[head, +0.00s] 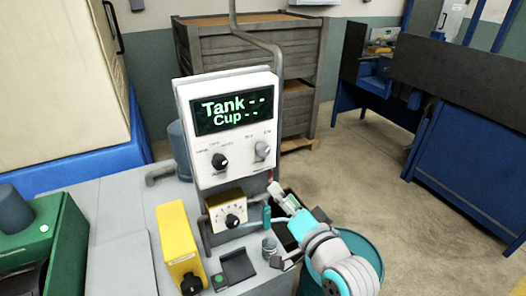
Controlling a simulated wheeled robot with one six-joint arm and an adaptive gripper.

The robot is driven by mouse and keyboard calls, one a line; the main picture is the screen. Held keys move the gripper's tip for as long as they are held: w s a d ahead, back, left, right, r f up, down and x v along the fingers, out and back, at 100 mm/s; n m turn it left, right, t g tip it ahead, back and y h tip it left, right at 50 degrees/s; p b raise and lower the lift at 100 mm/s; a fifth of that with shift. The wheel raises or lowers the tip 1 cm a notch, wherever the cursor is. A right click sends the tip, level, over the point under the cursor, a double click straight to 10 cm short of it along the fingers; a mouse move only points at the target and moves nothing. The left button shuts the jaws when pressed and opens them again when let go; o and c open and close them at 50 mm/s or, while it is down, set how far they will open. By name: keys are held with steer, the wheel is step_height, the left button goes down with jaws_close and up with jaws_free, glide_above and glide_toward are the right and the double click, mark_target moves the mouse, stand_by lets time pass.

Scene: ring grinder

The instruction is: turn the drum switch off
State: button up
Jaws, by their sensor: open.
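A white control panel (232,171) stands upright on the bench with a dark display reading "Tank --" and "Cup --". Below the display are a black knob (219,161) on the left and a grey knob (262,149) on the right. Their small labels are too blurred to read surely, so I cannot tell which is the drum switch. A yellow box (213,213) with a black dial sits below the panel. My gripper (273,200) is open and empty, to the right of the yellow box and below the grey knob. Its fingertips are small and partly hard to make out.
A yellow unit (180,244) and a green machine (42,245) stand left on the bench. A small metal cup (269,247) and a dark tray (238,265) sit at the front. A teal drum (368,247) is behind my arm. Space right of the panel is open.

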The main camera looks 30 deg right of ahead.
glide_toward(264, 153)
steer(key=w, duration=1.1)
steer(key=shift+d+f, duration=0.1)
steer(key=shift+d, duration=0.05)
steer(key=shift+c, duration=0.2)
steer(key=shift+s, duration=0.1)
steer(key=c, duration=1.1)
